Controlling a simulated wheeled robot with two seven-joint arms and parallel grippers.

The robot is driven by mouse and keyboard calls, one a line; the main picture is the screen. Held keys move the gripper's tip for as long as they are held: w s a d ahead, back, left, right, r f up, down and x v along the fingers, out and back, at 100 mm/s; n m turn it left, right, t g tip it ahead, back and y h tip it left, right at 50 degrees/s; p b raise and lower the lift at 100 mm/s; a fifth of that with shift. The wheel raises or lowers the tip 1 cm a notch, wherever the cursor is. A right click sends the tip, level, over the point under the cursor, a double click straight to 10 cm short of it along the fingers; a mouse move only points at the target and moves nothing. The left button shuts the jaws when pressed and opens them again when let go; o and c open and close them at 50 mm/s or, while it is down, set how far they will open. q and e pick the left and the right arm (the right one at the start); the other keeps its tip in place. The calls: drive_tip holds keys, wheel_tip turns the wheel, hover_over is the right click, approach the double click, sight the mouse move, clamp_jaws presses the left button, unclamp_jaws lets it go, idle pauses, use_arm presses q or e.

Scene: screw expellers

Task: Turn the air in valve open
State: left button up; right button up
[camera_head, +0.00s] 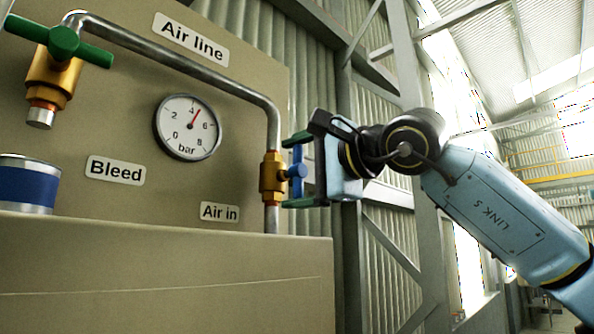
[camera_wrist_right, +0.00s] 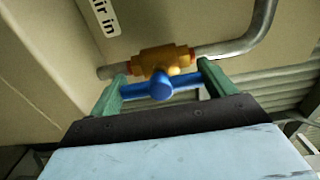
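The air in valve has a brass body (camera_head: 270,178) on the vertical pipe at the panel's right edge, beside the "Air in" label. Its blue handle (camera_head: 297,170) lies roughly in line with the pipe. The wrist view shows the brass body (camera_wrist_right: 163,58) and the blue handle (camera_wrist_right: 160,87) too. My right gripper (camera_head: 298,170) has its green fingers spread, one by each end of the handle, so they straddle it lengthwise. In the right wrist view the fingertips (camera_wrist_right: 162,75) are beside the handle ends; whether they touch is unclear. My left gripper is out of view.
A pressure gauge (camera_head: 188,127) reads between 4 and 6 bar. A brass bleed valve with a green handle (camera_head: 62,40) is at the upper left, above a blue-banded can (camera_head: 27,186). The bent air line pipe (camera_head: 190,66) crosses the panel. Right of the panel is open hall.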

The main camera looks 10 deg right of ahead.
drive_tip(key=o, duration=0.4)
drive_tip(key=shift+c, duration=0.2)
drive_tip(key=b+v, duration=0.3)
drive_tip(key=v, duration=1)
